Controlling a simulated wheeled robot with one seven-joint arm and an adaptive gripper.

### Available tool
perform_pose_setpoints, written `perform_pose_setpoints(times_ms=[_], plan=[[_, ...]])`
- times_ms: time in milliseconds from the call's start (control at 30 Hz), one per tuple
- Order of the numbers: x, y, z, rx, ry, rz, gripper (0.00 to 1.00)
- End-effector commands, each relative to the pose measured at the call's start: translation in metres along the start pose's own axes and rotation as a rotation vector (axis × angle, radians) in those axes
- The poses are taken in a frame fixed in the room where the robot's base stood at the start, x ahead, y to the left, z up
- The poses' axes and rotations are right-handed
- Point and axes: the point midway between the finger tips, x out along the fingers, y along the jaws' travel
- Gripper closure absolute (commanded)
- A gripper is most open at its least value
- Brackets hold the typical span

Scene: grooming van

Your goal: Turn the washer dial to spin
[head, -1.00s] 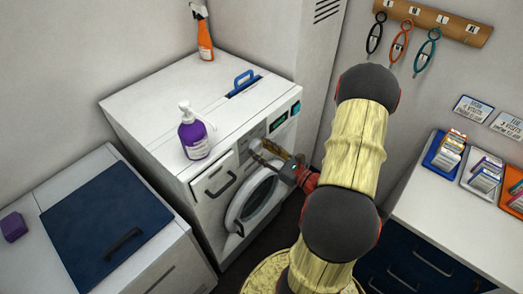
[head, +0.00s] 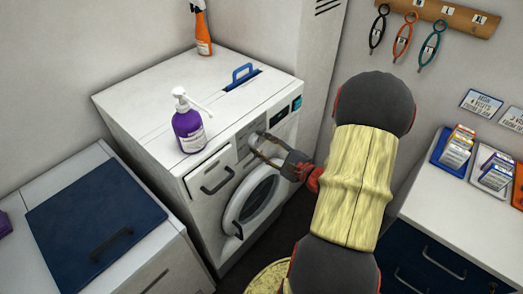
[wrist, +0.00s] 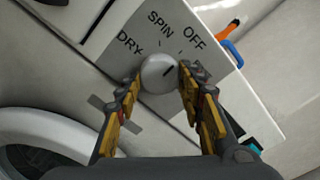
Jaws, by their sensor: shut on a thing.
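The washer (head: 165,105) is a white front-loader with a round door below its control panel. Its round grey dial (wrist: 157,74) sits on a panel marked DRY, SPIN and OFF in the wrist view. The dial's dark pointer line slants up and right, towards OFF rather than SPIN (wrist: 160,24). My gripper (wrist: 158,76) is shut on the dial, one finger at its left side and one at its right. In the head view my gripper (head: 262,147) reaches the washer front from the right, and its fingers partly cover the dial.
A purple pump bottle (head: 189,127) and an orange spray bottle (head: 202,34) stand on the washer. A drawer handle (head: 217,181) and the round door (head: 252,200) stick out near my gripper. A counter with trays (head: 452,152) is at the right.

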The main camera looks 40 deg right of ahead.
Motion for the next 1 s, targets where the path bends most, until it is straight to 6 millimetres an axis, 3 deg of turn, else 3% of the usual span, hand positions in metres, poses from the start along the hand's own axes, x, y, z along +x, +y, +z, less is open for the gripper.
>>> perform_pose_setpoints(times_ms=[600, 1000], plan=[[0.0, 0.0023, -0.0026, -0.548, 0.0, -0.001, 0.87], [0.0, 0.0002, -0.0003, -0.718, -0.001, 0.001, 0.87]])
